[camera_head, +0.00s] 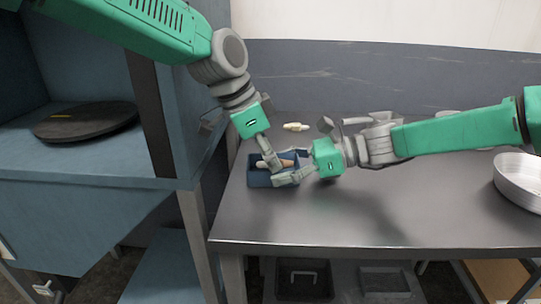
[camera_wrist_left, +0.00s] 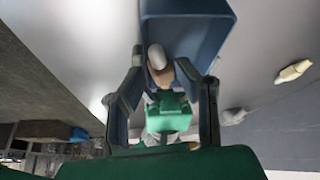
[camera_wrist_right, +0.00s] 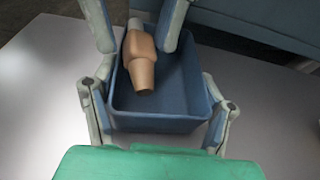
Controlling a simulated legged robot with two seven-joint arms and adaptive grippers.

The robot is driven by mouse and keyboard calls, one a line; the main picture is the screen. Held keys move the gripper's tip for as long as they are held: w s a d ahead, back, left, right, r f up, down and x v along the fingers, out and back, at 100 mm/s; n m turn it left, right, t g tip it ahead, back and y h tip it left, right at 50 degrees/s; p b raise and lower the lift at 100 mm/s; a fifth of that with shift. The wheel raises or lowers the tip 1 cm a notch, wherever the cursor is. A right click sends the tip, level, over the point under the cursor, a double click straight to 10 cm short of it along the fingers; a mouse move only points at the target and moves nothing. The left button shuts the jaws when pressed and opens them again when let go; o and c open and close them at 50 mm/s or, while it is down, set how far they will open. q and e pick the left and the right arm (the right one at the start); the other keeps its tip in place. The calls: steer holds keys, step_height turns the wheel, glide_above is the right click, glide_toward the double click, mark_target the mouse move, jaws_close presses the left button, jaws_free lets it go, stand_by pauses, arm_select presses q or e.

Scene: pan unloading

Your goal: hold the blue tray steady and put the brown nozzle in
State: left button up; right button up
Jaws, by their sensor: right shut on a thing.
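The blue tray (camera_head: 258,179) stands near the left end of the metal table. It also shows in the right wrist view (camera_wrist_right: 165,122). The brown nozzle (camera_wrist_right: 141,62), with a whitish end, lies tilted in the tray along its left side in that view. My right gripper (camera_head: 287,175) is shut on the tray, with a finger on either side of it in the right wrist view. My left gripper (camera_head: 270,158) reaches down into the tray from above. Its fingers are apart on either side of the nozzle (camera_wrist_left: 160,68), with a gap visible.
A cream-coloured nozzle (camera_head: 295,127) lies on the table behind the tray. A round metal pan (camera_head: 519,181) stands at the right edge. A dark round plate (camera_head: 88,121) lies on the blue shelf at left. The front middle of the table is clear.

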arm_select(q)
steer(key=shift+o, duration=0.4)
step_height(320, 180, up, 10)
stand_by(0.4)
steer(key=shift+f, duration=0.1)
arm_select(e)
steer(key=o, duration=1)
steer(key=shift+d, duration=0.1)
